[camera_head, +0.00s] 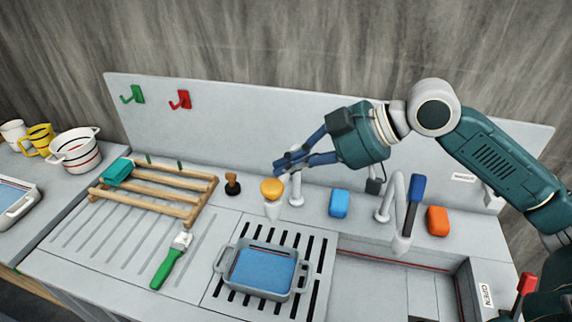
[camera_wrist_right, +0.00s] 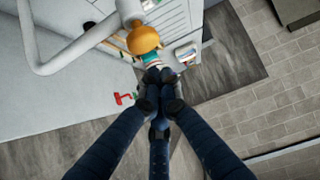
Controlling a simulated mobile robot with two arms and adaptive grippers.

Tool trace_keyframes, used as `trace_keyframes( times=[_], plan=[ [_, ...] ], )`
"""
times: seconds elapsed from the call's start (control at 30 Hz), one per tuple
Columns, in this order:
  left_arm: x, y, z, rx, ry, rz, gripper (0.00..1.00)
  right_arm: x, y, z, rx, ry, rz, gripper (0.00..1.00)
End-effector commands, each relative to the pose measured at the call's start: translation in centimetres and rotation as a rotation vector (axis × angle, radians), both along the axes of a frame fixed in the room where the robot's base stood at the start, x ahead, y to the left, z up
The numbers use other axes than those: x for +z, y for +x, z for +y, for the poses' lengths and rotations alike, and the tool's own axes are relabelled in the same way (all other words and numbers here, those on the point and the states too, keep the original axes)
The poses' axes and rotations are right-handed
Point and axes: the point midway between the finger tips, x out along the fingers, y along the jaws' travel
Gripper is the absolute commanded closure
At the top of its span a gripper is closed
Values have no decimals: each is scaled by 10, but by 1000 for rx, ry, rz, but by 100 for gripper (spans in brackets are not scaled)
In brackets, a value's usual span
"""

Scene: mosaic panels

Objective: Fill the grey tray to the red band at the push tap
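The grey tray (camera_head: 222,262) sits on the slotted drain panel below the push tap, with blue water in it. I cannot make out a red band on the tray. The push tap (camera_head: 272,209) has an orange domed knob (camera_head: 271,188), which also shows in the right wrist view (camera_wrist_right: 143,39). My right gripper (camera_head: 282,165) is just above and behind the knob in the head view. In the wrist view its blue fingers (camera_wrist_right: 160,76) come together at the tips, close to the knob, with nothing seen between them. Contact with the knob is unclear. My left gripper is not in view.
A curved tap (camera_head: 395,210) with a blue lever stands over the sink at right. A blue block (camera_head: 339,203) and an orange block (camera_head: 437,221) stand along the back. A wooden rack (camera_head: 205,190) and green-handled brush (camera_head: 168,267) lie left.

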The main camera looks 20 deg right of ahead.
Motion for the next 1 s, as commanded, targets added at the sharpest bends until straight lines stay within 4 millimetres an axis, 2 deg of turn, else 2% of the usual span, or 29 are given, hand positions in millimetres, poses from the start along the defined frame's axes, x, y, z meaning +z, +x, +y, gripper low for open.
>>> trace_keyframes(
  times=[0.03, 0.43, 0.63, 1.0],
  plan=[
    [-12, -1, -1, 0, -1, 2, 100, -2, -3, -9, -6, -5, -5, 100],
    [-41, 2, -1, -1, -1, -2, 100, 40, -35, -53, -6, -3, -3, 100],
    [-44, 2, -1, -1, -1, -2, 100, 50, -42, -61, -2, -3, -3, 100],
    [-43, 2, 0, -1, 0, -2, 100, 52, -42, -61, -1, -2, -3, 100]
  ],
)
